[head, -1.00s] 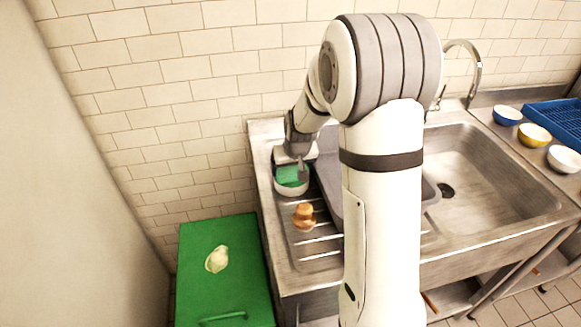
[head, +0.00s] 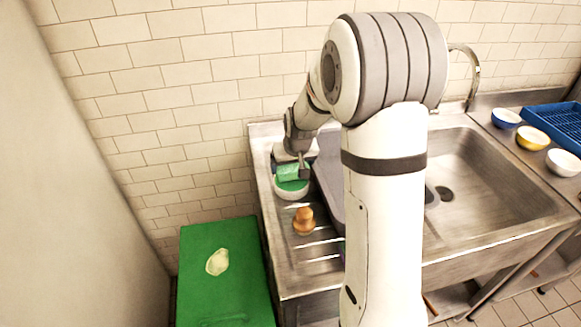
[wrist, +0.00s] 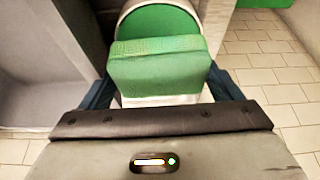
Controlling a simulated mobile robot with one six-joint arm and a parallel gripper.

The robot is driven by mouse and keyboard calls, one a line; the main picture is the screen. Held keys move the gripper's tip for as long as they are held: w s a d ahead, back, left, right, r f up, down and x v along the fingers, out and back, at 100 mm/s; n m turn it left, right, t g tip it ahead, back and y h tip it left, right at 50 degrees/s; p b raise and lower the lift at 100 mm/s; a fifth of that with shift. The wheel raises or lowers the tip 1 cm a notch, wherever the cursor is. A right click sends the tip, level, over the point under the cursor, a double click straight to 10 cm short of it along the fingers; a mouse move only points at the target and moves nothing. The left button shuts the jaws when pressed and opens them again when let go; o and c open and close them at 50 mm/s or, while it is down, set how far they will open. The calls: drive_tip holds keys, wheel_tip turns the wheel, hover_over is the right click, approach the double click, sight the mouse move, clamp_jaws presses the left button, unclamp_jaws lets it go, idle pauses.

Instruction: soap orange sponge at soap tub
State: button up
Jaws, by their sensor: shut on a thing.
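My gripper (head: 296,168) is shut on a green sponge-like block (wrist: 158,68), not an orange one. It holds the block just above the soap tub (head: 291,193), a round white tub with green contents on the left of the drainboard. The tub also shows behind the block in the wrist view (wrist: 158,22). The block's underside is hidden, so I cannot tell whether it touches the green contents. No orange sponge is plain to see; an orange-brown knobbed thing (head: 304,221) stands on the drainboard in front of the tub.
A grey tray-like thing (head: 329,178) stands close right of the tub. The sink basin (head: 480,180) lies right of my arm. Blue, yellow and white bowls (head: 533,138) and a blue rack (head: 556,121) are at the far right.

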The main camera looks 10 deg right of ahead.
sight(292, 166)
drive_tip(key=shift+r+p, duration=1.1)
drive_tip(key=shift+r, duration=1.25)
drive_tip(key=shift+f, duration=0.1)
